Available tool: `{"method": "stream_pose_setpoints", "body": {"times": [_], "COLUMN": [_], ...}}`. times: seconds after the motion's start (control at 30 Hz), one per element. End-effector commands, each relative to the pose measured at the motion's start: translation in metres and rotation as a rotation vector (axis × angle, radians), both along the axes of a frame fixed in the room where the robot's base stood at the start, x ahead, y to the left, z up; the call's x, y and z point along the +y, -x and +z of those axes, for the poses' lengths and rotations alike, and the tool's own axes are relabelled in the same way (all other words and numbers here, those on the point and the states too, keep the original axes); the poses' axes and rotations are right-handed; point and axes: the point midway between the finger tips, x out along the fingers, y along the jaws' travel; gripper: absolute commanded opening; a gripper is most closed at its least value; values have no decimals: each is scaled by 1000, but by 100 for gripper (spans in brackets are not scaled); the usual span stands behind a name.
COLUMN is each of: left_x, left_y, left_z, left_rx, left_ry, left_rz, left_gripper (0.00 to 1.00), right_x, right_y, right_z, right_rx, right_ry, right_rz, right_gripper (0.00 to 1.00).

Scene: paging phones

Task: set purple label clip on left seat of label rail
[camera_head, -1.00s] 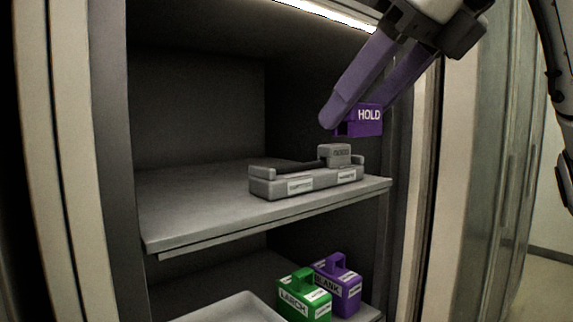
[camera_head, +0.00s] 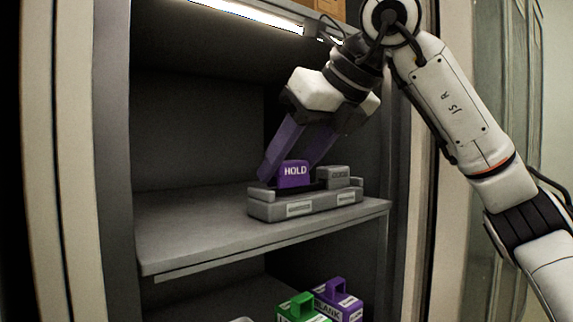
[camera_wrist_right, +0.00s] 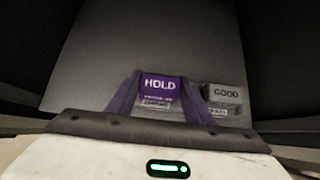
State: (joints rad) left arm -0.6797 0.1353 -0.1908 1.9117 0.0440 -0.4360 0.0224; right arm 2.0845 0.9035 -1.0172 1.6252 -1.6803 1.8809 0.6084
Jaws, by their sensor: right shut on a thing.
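The purple label clip (camera_head: 293,172), marked HOLD, is at the left part of the grey label rail (camera_head: 272,211) on the upper shelf. My right gripper (camera_head: 289,170) is shut on the clip, with a purple finger on either side of it. In the right wrist view the clip (camera_wrist_right: 158,88) sits between the fingers, above a small white label. The frames do not show clearly whether the clip is fully down in the seat. A grey clip (camera_head: 338,177) stands on the rail's right seat; it reads GOOD in the right wrist view (camera_wrist_right: 226,94). My left gripper is not in view.
The upper shelf (camera_head: 190,235) is bare to the left of the rail. A green block (camera_head: 296,308) and a purple block (camera_head: 340,301) with handles stand on the lower shelf. The cabinet's side wall is close on the right.

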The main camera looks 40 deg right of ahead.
Motion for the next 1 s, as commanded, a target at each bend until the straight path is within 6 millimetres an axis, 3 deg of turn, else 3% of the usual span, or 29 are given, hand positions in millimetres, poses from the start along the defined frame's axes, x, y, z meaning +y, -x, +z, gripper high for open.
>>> {"method": "stream_pose_setpoints", "body": {"times": [0.07,0.2,0.37,0.4,0.5,0.83,1.0], "left_x": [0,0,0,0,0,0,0], "left_y": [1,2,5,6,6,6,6], "left_z": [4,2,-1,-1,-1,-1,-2], "left_rx": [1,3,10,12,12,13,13], "left_ry": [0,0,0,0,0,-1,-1], "left_rz": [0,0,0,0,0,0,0], "left_gripper": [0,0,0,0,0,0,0], "right_x": [1,0,1,1,1,0,-1], "right_y": [-11,-8,-8,-8,-8,-6,9], "right_z": [0,-13,-15,-15,-14,-10,7], "right_rx": [2,3,7,6,4,-2,-5], "right_ry": [2,2,3,2,2,0,-1], "right_rz": [-1,-1,0,0,0,0,-1], "right_gripper": [25,22,22,52,65,65,65]}}
